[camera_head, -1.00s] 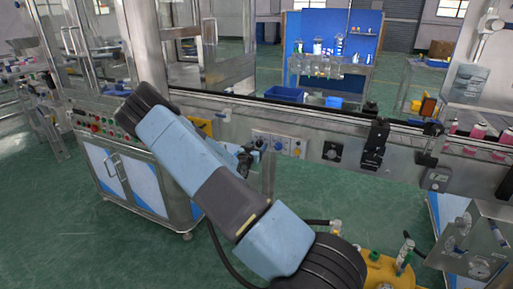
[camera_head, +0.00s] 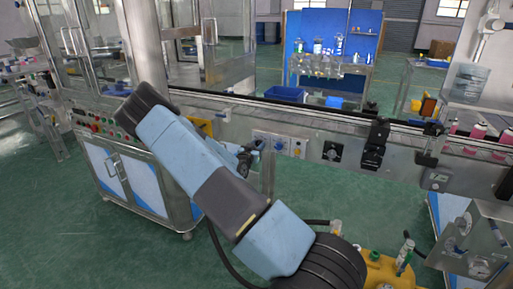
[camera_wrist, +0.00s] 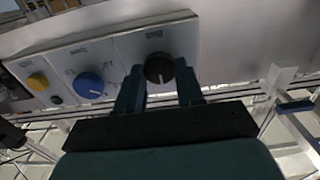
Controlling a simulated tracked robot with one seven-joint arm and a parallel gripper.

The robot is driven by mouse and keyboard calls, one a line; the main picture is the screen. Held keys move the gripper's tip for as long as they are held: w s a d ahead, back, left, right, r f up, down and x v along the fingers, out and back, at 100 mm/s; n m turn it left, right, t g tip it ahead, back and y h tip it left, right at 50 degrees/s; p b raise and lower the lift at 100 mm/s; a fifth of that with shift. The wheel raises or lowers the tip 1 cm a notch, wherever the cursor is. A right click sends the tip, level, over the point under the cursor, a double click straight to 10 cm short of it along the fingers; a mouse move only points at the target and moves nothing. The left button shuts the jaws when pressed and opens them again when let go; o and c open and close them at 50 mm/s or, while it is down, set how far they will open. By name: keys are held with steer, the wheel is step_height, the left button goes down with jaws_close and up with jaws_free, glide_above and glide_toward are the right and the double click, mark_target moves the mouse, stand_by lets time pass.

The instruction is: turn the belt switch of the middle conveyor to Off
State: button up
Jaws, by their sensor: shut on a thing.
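A control panel (camera_head: 284,138) is on the front side of the conveyor (camera_head: 320,115) in the head view. The labels are too blurred to read. My gripper (camera_wrist: 160,84) has its two fingers on either side of the black knob and is shut on it. A small pale mark shows on the knob's lower part. In the head view my gripper (camera_head: 247,157) is at the panel's left end, partly hidden by my arm.
A steel cabinet (camera_head: 130,180) with a button panel stands at the left. A black rotary switch (camera_head: 332,151) and a black bracket (camera_head: 374,145) are right of the panel. A yellow unit (camera_head: 380,270) is at the bottom. Green floor is open below the conveyor.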

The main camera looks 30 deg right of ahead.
steer(key=shift+n, duration=0.3)
steer(key=n, duration=0.9)
steer(key=shift+w, duration=0.1)
steer(key=shift+f+n, duration=0.1)
steer(key=shift+n, duration=0.2)
stand_by(0.3)
steer(key=o, duration=1)
steer(key=shift+o, duration=0.2)
steer(key=shift+a, duration=0.15)
steer(key=v, duration=1.3)
steer(key=shift+s+a, duration=0.2)
